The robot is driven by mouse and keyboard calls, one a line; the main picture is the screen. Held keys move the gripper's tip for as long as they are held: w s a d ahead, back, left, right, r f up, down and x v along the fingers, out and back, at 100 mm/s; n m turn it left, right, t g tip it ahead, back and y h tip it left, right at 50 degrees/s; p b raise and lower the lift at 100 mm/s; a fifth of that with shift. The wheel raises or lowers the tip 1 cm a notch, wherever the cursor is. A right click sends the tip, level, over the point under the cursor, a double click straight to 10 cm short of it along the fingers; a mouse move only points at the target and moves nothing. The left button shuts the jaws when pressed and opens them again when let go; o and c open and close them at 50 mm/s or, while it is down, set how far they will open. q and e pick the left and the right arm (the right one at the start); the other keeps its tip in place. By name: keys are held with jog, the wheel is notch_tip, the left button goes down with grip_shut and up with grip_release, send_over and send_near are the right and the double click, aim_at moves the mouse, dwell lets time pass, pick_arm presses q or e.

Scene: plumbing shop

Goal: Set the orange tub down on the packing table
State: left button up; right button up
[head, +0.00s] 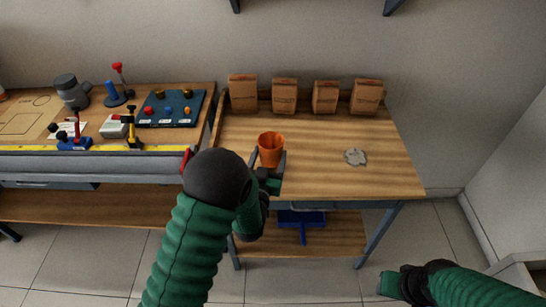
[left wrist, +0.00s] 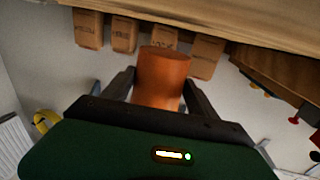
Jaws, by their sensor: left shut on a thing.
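The orange tub (head: 270,148) is upright over the left front part of the packing table (head: 315,178). My left gripper (head: 268,165) is shut on it. In the left wrist view the tub (left wrist: 162,75) sits between the two dark fingers. I cannot tell whether its base touches the tabletop; the gripper hides part of it. My right gripper (head: 388,283) is at the lower right, in front of the table and away from the tub; its jaws are not clear.
Several brown paper bags (head: 285,95) stand along the table's back edge. A small grey flat piece (head: 356,157) lies right of the tub. The tabletop between is clear. A workbench with tools and a blue-grey tray (head: 170,110) adjoins on the left.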

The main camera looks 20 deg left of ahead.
aim_at(271, 145)
pick_arm(q)
jog(key=w, duration=0.2)
jog(key=w+a+f, duration=0.1)
jog(key=shift+w, duration=0.25)
jog(key=shift+s+d+f+b, duration=0.15)
jog(key=shift+f+b, duration=0.3)
jog(key=shift+f, duration=1.05)
jog(key=o, duration=1.4)
jog(key=shift+o, duration=0.2)
jog(key=s, duration=0.8)
jog(key=s+d, duration=0.1)
jog(key=s, duration=0.3)
